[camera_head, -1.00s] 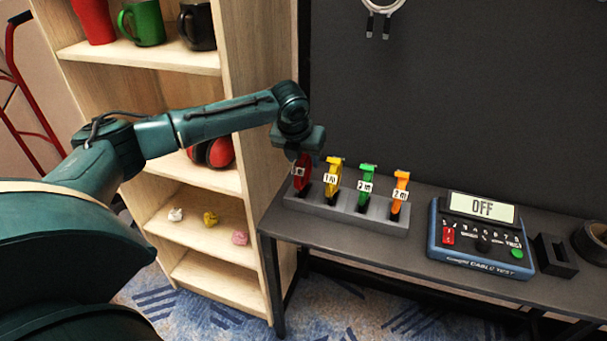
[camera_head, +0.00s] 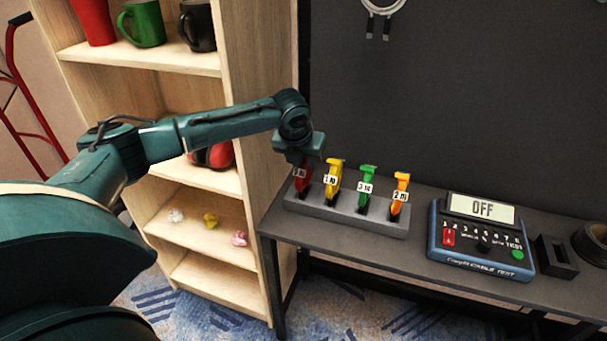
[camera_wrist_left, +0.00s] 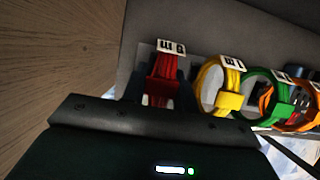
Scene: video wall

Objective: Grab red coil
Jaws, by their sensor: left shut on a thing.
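The red coil (camera_head: 302,182) stands at the left end of a grey holder (camera_head: 338,217) on the dark bench, with a white label on it. My left gripper (camera_head: 303,164) is over its top and shut on it. In the left wrist view the red coil (camera_wrist_left: 162,80) sits between my fingers, upright, its label turned to the camera. Its top is hidden by the gripper in the head view. It appears still in its slot. My right gripper is not in view.
Yellow (camera_head: 332,180), green (camera_head: 366,187) and orange (camera_head: 399,195) coils stand close to the right in the same holder. A cable tester (camera_head: 480,240) reading OFF is farther right. A wooden shelf (camera_head: 250,150) stands close on the left.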

